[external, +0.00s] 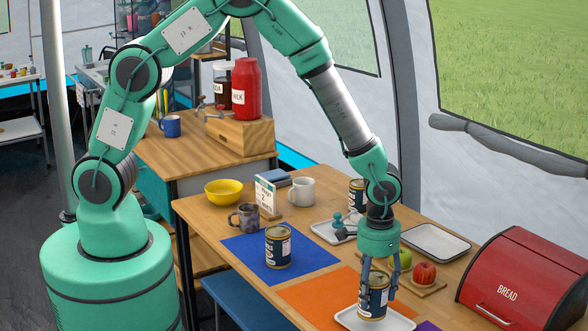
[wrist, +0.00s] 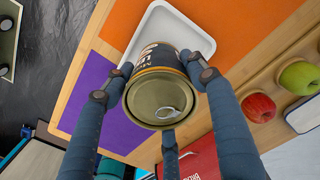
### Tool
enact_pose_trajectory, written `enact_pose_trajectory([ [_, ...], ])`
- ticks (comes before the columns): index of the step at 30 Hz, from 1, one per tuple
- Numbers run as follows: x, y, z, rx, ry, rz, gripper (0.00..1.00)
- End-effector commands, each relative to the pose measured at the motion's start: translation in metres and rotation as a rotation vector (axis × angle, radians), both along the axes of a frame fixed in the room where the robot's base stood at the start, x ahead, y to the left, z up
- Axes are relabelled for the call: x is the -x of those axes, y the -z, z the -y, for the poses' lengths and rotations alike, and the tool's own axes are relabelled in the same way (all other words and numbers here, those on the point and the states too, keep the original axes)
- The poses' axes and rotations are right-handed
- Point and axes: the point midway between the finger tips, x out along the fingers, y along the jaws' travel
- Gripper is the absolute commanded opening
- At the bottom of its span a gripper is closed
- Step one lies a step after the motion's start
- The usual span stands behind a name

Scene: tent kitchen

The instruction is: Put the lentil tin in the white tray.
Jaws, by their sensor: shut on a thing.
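My gripper (external: 378,284) points down with its fingers closed around a dark-labelled tin (external: 373,297). In the wrist view my gripper (wrist: 166,98) holds the tin (wrist: 158,102) between its fingers, its metal lid with a ring pull facing the camera. The label is only partly seen, and I cannot read its full name. A white tray (external: 344,318) lies right below the tin on the orange mat; it also shows behind the tin in the wrist view (wrist: 150,25). I cannot tell whether the tin's bottom touches the tray.
A similar tin (external: 278,247) stands on the blue mat (external: 240,245), and another (external: 356,193) is behind my arm. An apple (external: 424,273) on a board and a red bread box (external: 520,275) are to the right. Another shallow tray (external: 435,241) lies empty behind.

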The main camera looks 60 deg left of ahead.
Motion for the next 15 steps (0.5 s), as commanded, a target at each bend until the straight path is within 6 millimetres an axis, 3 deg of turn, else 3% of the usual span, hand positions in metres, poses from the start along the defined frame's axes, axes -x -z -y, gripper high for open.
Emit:
enact_pose_trajectory([
  [4, -0.0092, 0.0005, 0.0063, 0.001, 0.000, 0.002, 0.07],
  [15, -0.0100, 0.0007, 0.0069, 0.001, 0.000, 0.002, 0.07],
])
